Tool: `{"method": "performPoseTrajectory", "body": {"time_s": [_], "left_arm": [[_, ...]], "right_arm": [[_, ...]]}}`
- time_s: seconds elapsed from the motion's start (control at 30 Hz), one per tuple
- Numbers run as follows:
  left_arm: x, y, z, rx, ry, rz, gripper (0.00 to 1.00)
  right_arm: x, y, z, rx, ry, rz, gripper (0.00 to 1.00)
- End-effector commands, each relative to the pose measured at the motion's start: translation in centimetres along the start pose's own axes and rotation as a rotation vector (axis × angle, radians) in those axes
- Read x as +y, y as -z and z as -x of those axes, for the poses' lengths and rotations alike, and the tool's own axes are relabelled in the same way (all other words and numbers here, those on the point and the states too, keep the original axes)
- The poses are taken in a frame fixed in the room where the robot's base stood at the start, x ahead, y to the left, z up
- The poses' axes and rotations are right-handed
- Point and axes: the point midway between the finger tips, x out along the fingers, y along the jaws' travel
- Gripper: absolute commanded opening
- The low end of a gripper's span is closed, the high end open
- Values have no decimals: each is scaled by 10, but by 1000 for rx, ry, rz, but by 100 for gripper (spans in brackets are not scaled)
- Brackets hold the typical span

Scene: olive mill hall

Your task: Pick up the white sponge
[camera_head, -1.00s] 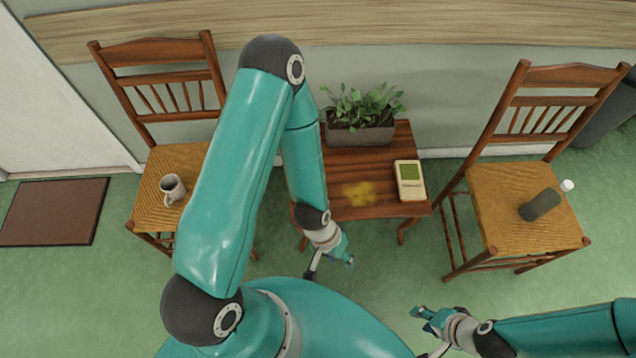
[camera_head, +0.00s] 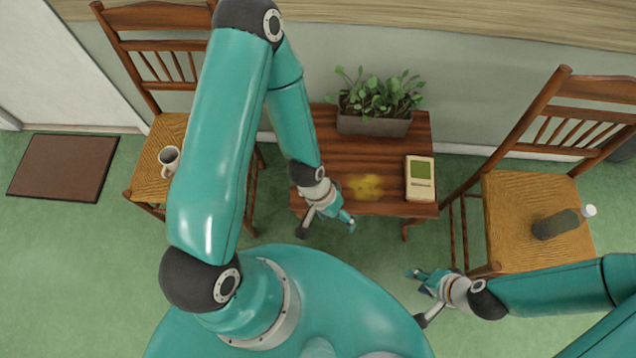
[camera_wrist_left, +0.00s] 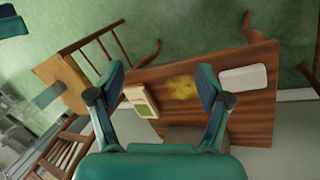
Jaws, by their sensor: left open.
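The white sponge (camera_wrist_left: 244,78) lies flat on the wooden table, near one end of its top in the left wrist view. In the head view the sponge does not show; my left arm covers that part of the table. My left gripper (camera_head: 327,228) is at the table's front edge in the head view. The left wrist view shows its two fingers (camera_wrist_left: 161,82) spread open with nothing between them, and the sponge outside them to the right. My right gripper (camera_head: 420,297) is in front of the right chair, its fingers apart and empty.
The small table (camera_head: 390,204) bears a yellow stain (camera_head: 363,187), a cream boxy device (camera_head: 420,180) and a planter (camera_head: 375,124). A left chair holds a mug (camera_head: 169,160); a right chair holds a dark bottle (camera_head: 557,224). Open green floor lies in front.

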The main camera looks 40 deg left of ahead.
Motion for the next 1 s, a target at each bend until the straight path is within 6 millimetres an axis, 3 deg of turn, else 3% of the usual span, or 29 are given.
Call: {"method": "performPoseTrajectory", "body": {"time_s": [0.03,0.07,0.23,0.37,0.5,0.67,0.77,1.0], "left_arm": [[-15,13,-15,12,-1,-46,92],[-20,20,-19,11,-2,-88,97],[-54,62,-41,-15,34,-403,97],[-93,93,-42,-59,114,-657,97],[-133,117,-28,-124,223,-855,97],[-160,130,-11,-181,304,-963,97],[-167,132,-12,-199,320,-984,97],[-183,130,-52,-205,319,-987,97]], "right_arm": [[8,0,-22,0,0,-1,40],[11,0,-31,0,0,-1,40],[32,0,-89,-1,0,-1,40],[47,0,-130,-1,0,-1,40],[58,1,-161,-1,0,-1,40],[64,1,-176,0,0,-1,40],[65,1,-179,0,0,-1,40],[69,1,-190,0,0,-1,40]]}}
